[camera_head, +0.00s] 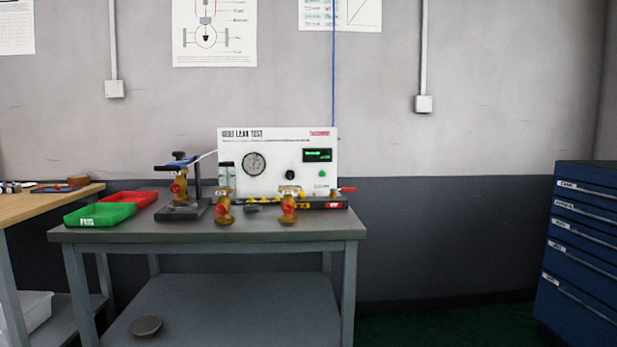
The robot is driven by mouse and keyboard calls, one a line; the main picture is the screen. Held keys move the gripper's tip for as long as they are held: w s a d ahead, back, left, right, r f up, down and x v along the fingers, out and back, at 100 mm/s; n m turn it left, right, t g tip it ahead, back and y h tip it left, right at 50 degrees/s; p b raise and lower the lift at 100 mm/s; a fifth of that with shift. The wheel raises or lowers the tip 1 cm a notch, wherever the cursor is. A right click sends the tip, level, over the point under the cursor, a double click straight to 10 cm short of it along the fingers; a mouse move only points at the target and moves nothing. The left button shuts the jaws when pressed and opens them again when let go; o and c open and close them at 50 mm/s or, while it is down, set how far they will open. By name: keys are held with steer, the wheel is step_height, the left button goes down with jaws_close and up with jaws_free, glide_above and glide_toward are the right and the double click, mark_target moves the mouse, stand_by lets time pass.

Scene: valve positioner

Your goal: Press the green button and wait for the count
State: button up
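The leak test unit (275,176) is a white panel standing at the back of the grey bench. The green button (322,174) is a small round spot low on the right part of its face, below a dark display (317,155) with green text too small to read. A round gauge (254,163) is on the left part, and a black knob (290,175) sits between gauge and button. Nothing covers the button. My gripper is not in view.
The bench (150,234) holds a green tray (98,215), a red tray (130,198), a clamp stand (194,190) with a brass valve, and two brass valves (223,207) (288,205) before the panel. A blue drawer cabinet (584,250) stands right; a wooden table (40,203) stands left.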

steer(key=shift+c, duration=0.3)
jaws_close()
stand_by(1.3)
